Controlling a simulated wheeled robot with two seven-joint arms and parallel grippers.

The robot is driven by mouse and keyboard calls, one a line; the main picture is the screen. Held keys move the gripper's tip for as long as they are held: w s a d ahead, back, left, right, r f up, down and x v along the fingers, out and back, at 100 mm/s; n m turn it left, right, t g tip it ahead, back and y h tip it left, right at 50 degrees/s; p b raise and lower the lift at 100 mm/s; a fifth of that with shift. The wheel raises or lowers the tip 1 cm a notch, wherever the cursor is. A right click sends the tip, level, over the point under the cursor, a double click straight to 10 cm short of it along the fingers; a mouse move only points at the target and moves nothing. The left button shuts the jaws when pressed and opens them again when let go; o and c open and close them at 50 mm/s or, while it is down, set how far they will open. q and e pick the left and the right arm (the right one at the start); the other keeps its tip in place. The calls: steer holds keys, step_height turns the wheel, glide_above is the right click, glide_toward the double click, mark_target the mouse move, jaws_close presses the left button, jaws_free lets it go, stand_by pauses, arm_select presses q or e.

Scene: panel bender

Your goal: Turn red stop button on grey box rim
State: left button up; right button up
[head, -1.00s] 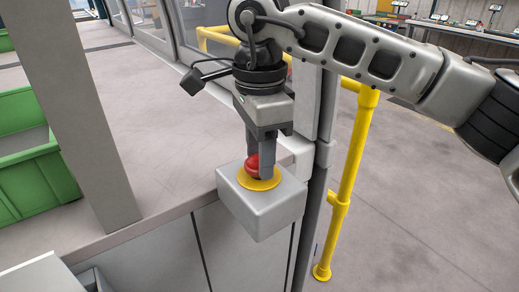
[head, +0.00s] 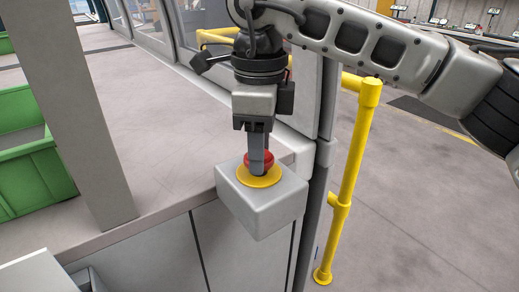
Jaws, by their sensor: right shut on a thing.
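The red stop button (head: 268,159) sits on a yellow disc (head: 259,178) on top of the grey box (head: 263,207). The box is at the rim of the grey counter, in the middle of the head view. My right gripper (head: 257,163) points down from above and is shut on the red button. Its fingers show nearly in line, one in front of the other, and hide part of the button. My left gripper is not in view.
A yellow railing (head: 350,180) stands just right of the box, beside a dark vertical post. A grey upright (head: 85,120) and green crates (head: 35,180) are at the left. The counter top (head: 160,140) between is clear.

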steer(key=shift+f+m, duration=0.25)
steer(key=shift+m, duration=0.95)
